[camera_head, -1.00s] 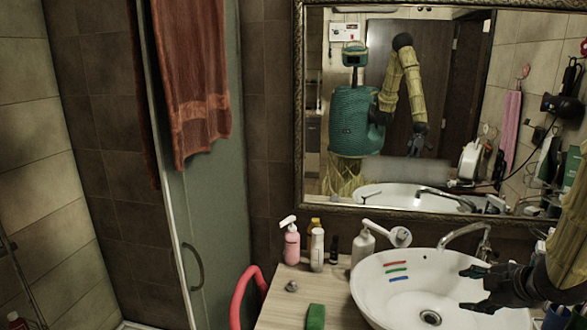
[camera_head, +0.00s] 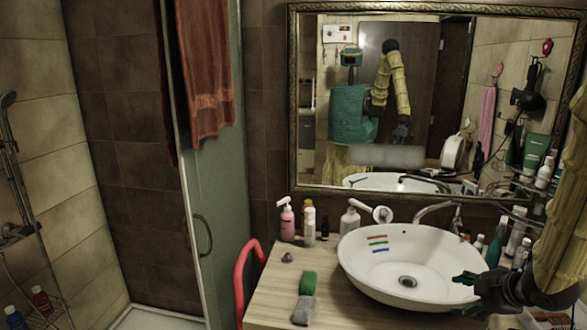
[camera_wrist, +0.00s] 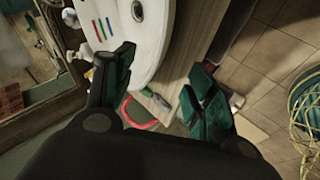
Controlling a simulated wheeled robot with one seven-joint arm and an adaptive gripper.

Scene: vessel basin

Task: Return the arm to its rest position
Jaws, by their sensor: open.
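My gripper (camera_head: 466,290) is at the right of the head view, beside the right rim of the white basin (camera_head: 352,262). My yellow-sleeved arm (camera_head: 562,210) comes in from the right edge. In the wrist view my gripper (camera_wrist: 158,88) has its two dark green fingers spread wide with nothing between them. The basin (camera_wrist: 150,40) lies beyond the left finger there, and the wooden counter edge (camera_wrist: 190,50) shows between the fingers. The mirror (camera_head: 400,100) shows my body and my raised, bent arm.
A green-and-grey sponge (camera_head: 306,285) lies on the counter (camera_head: 265,305) left of the basin. Bottles (camera_head: 309,225) and a faucet (camera_head: 436,210) stand behind. More bottles (camera_head: 495,240) crowd the right. A red chair-like rim (camera_head: 242,280) and a glass shower door (camera_head: 215,160) are at left.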

